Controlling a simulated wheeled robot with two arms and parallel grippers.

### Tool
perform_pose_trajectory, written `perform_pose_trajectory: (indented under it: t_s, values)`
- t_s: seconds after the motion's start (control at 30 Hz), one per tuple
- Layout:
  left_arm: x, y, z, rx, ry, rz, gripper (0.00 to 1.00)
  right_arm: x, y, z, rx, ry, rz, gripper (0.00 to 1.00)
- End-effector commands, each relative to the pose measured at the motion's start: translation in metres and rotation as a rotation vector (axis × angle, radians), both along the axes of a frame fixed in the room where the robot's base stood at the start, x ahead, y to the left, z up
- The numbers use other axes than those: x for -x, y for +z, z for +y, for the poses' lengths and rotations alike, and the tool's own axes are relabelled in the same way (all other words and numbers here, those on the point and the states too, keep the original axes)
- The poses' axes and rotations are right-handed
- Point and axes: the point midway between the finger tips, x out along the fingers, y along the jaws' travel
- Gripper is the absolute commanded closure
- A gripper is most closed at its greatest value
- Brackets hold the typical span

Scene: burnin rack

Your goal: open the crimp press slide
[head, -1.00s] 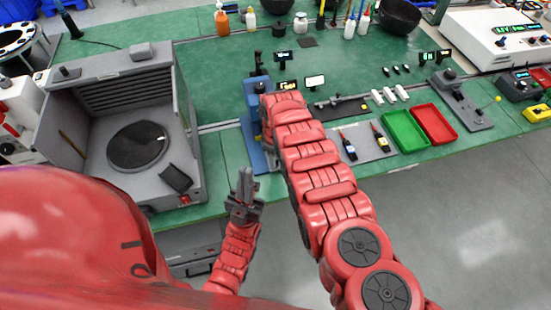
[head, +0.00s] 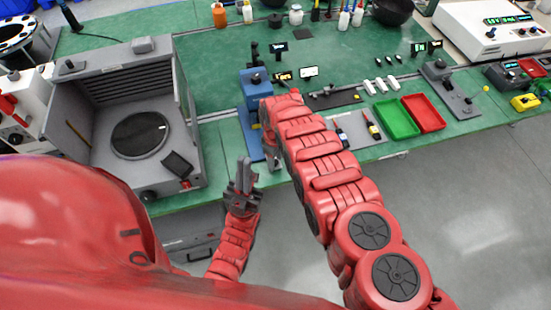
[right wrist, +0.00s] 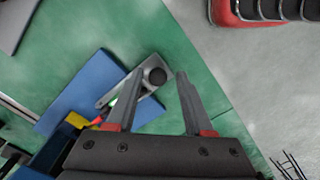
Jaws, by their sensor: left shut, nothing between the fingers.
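The blue crimp press (head: 251,86) stands near the bench's front edge, left of my right forearm. My left gripper (head: 243,172) is shut and empty, in front of the bench edge, left of the press.
A grey open-fronted box with a dark disc (head: 140,134) stands on the left. A lever fixture (head: 451,88) stands further right. The floor in front is clear.

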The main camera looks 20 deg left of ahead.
Motion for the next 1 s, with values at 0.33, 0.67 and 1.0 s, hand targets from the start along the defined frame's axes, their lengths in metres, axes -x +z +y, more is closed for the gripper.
perform_pose_trajectory:
  t_s: [0.33, 0.67, 1.0]
  values:
    - [0.0, 0.0, 0.0, 0.0, 0.0, 0.0, 1.0, -0.001, 0.001, 0.0, -0.001, -0.001, -0.001, 0.41]
    - [0.0, -0.004, 0.0, 0.0, 0.0, 0.0, 1.0, -0.001, 0.025, 0.001, -0.002, -0.001, 0.0, 0.41]
    - [0.0, -0.025, 0.0, 0.0, 0.0, 0.0, 1.0, -0.001, 0.074, 0.001, -0.003, -0.001, -0.004, 0.41]
